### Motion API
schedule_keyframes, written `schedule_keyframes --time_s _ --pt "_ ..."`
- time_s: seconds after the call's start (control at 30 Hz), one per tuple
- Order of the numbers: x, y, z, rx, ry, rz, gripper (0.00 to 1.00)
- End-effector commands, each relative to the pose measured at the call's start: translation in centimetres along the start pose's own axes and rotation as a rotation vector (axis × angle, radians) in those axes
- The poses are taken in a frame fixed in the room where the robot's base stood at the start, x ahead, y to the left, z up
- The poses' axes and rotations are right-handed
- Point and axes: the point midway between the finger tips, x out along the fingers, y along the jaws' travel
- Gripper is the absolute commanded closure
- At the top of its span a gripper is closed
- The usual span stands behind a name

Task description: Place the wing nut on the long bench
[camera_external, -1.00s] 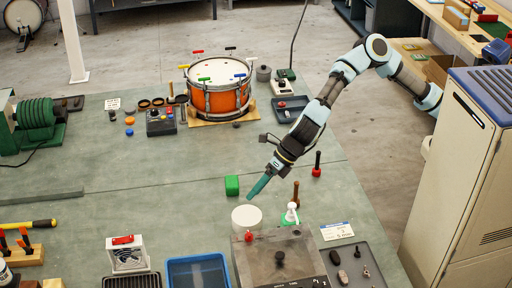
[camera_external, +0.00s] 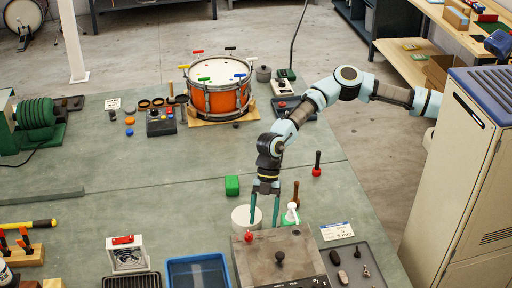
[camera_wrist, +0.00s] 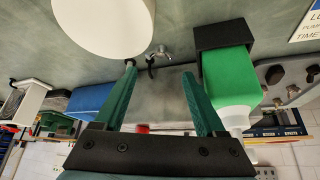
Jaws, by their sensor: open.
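My gripper (camera_external: 264,217) points down over the green-topped bench (camera_external: 150,195), its two teal fingers spread apart with nothing held between them. In the wrist view, a small metal piece (camera_wrist: 163,51), which looks like the wing nut, lies on the bench beyond the gap between the fingertips (camera_wrist: 159,72), with a small dark thing beside it. It is hidden or too small to make out in the external view. A white cylinder (camera_external: 241,217) stands just left of the fingers. A long wooden workbench (camera_external: 438,40) stands at the upper right; which bench is meant is unclear.
A green bottle (camera_wrist: 228,75) with a white top is close to the right finger. A grey box (camera_external: 262,262), a blue bin (camera_external: 197,272) and a grey tray (camera_external: 375,270) are at the front. A green block (camera_external: 232,186) lies behind the white cylinder. Mid-bench is largely clear.

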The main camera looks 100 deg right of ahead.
Motion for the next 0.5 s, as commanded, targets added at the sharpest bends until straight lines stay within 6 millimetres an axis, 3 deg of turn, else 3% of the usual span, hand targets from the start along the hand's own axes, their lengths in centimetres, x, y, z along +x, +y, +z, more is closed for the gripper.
schedule_keyframes --time_s 0.23,0.5 --pt "1.7 -0.1 -0.1 0.000 -0.001 -0.002 0.28" --pt "5.4 -0.1 0.1 -0.002 -0.001 0.000 0.28"
